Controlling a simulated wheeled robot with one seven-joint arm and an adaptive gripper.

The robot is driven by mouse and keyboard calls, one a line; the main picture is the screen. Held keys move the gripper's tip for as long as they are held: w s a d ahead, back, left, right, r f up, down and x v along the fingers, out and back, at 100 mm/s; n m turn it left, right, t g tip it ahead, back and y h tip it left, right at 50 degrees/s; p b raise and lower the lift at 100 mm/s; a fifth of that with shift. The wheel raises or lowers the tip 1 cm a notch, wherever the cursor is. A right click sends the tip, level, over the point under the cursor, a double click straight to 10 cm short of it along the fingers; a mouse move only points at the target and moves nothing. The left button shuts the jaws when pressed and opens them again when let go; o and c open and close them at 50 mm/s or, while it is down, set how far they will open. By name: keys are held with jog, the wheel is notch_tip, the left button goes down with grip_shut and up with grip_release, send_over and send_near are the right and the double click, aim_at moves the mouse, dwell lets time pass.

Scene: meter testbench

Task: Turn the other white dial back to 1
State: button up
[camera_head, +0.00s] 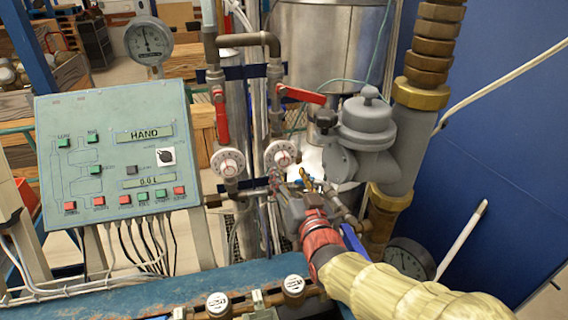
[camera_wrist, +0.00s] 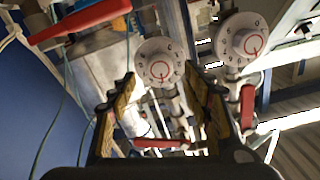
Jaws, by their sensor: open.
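Two white dials with red ring marks sit side by side on the vertical pipes. The left dial (camera_head: 228,162) shows in full in the head view; the right dial (camera_head: 280,154) is just above my gripper (camera_head: 291,181). In the wrist view, which looks turned over, one dial (camera_wrist: 158,62) lies beyond and between my open fingers (camera_wrist: 161,95), and the other dial (camera_wrist: 241,41) is to the upper right, outside them. The fingers are spread, empty and appear apart from both dials. The dial numbers are too small to read surely.
Red valve levers (camera_head: 221,115) and (camera_head: 302,95) sit above the dials. A green control panel (camera_head: 115,155) stands to the left, with a pressure gauge (camera_head: 149,42) above it. A grey meter body (camera_head: 367,125) and thick brass-fitted pipes crowd the right side.

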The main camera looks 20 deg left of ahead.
aim_at(284, 163)
jog(key=x, duration=0.5)
jog(key=shift+s+d, duration=0.1)
jog(key=c, duration=0.3)
jog(key=c, duration=0.7)
jog(key=shift+c, duration=0.7)
